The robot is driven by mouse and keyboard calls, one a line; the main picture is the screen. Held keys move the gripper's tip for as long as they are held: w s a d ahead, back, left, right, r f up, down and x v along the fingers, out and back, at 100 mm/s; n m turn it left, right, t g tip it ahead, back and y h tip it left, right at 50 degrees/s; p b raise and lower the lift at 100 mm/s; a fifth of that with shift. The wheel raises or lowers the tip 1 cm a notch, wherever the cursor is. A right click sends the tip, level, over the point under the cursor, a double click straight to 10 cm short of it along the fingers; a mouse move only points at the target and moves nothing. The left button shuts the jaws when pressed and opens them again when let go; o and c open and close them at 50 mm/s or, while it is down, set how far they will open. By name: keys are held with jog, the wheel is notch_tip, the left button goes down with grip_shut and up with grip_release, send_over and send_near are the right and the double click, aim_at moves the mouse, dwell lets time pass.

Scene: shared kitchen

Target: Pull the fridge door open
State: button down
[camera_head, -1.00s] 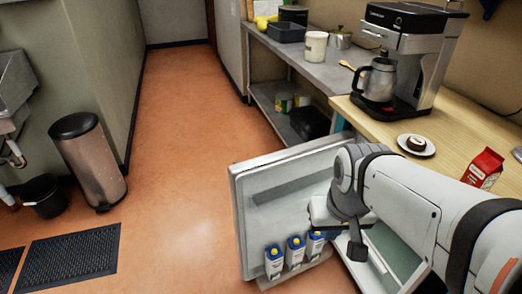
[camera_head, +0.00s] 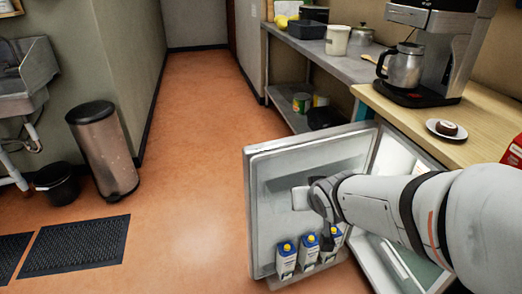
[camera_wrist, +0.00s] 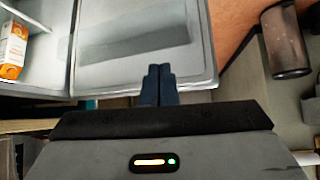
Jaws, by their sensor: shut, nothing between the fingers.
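The small fridge's door (camera_head: 262,215) stands wide open, with its white inner face and shelf of cartons toward me. The fridge's inside (camera_head: 385,245) shows behind my arm at the lower right. In the wrist view the door's inner face (camera_wrist: 140,75) fills the upper middle. My gripper (camera_wrist: 158,70) is shut and empty, its dark fingertips together over the lower part of that face; I cannot tell if they touch it. In the head view my gripper (camera_head: 300,198) is on the inner side of the door, its fingertips hard to make out.
Several blue-and-white cartons (camera_head: 286,258) stand in the door shelf. A wooden counter (camera_head: 470,140) with a coffee machine (camera_head: 435,50) and a cake on a saucer (camera_head: 446,130) is above the fridge. Open floor (camera_head: 190,200) lies left of the door; a bin (camera_head: 103,150) stands beyond.

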jog(key=w+a+f+n+t+y+b, duration=0.1)
jog(key=w+a+f+t+b, duration=0.2)
jog(key=w+f+b, duration=0.25)
jog(key=n+t+y+b, duration=0.2)
jog(key=t+y+b, duration=0.3)
send_near(249, 167)
jog(key=p+x, duration=0.4)
jog(key=x, duration=0.4)
jog(key=shift+p, duration=0.35)
jog(key=shift+w, duration=0.1)
